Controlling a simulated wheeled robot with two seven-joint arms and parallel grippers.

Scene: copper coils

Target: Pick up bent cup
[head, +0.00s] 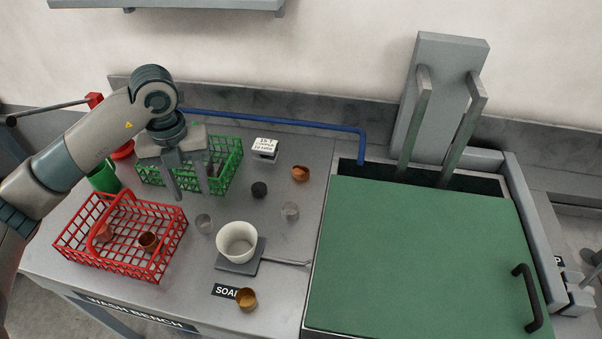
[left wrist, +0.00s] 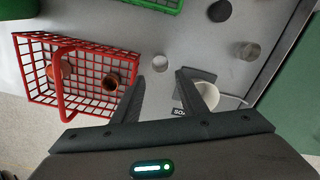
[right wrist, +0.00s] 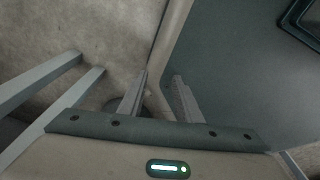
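Several small cups are in view, and I cannot tell for sure which is the bent cup. A copper cup (head: 300,173) with an uneven-looking rim lies at the back right of the bench. A brass-coloured cup (head: 247,298) stands near the front edge. Two copper cups, one left (head: 104,232) and one right (head: 148,240), are in the red basket (head: 180,232). A grey cup (head: 204,223) and another (head: 290,211) stand on the bench. My left gripper (head: 188,194) is open and empty, above the bench between the baskets. My right gripper (right wrist: 159,82) is open and empty.
A green basket (head: 238,160) stands behind the left gripper. A white bowl (head: 237,243) sits on a grey plate. A black round object (head: 259,189) and a labelled block (head: 265,148) lie nearby. A green panel (head: 420,260) covers the right side; a blue pipe (head: 270,121) runs behind.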

